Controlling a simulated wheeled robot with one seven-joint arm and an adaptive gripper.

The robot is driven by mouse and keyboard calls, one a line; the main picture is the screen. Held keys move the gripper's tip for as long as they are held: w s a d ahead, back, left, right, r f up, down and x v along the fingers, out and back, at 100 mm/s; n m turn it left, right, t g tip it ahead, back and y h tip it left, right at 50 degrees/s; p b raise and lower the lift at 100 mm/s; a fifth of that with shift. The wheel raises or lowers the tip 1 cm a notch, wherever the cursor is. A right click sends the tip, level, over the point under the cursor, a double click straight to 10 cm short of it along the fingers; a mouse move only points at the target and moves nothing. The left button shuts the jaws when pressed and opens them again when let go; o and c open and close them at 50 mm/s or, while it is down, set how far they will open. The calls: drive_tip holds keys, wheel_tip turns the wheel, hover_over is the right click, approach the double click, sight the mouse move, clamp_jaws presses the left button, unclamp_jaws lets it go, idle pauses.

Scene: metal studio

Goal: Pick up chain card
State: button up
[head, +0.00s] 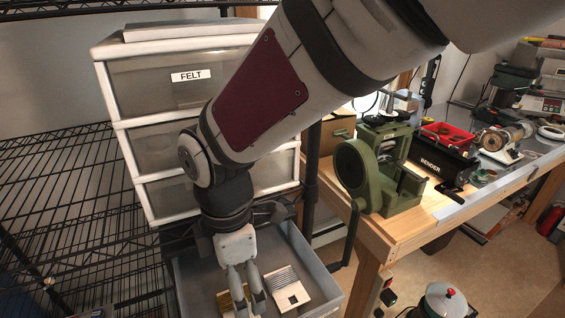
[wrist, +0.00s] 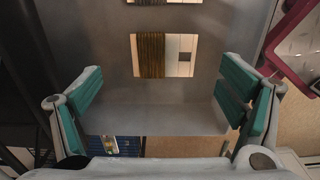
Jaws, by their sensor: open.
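My gripper (head: 246,294) points down into a grey bin (head: 322,262), and its fingers are spread apart and empty. In the wrist view my gripper (wrist: 160,95) has one green-padded finger at each side. Between and beyond them, a pale card with brown strands of chain and a small dark square (wrist: 182,57) lies on the bin floor. A second card (wrist: 165,2) is cut off at the top edge. In the head view a gold-brown card (head: 226,302) is partly hidden behind the fingers. A whitish card with grey lines (head: 288,290) lies to its right.
White drawers labelled FELT (head: 190,75) stand behind the bin. Black wire shelving (head: 60,200) is on the left. A wooden workbench (head: 430,205) with a green machine (head: 385,175) is on the right.

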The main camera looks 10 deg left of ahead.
drive_tip(key=shift+s+a+f+p, duration=0.1)
drive_tip(key=shift+f+p, duration=0.05)
drive_tip(key=shift+f, duration=1.35)
drive_tip(key=shift+s+a+f+p, duration=0.1)
drive_tip(key=shift+f+p, duration=0.05)
drive_tip(key=shift+f, duration=1.3)
drive_tip(key=shift+c, duration=0.3)
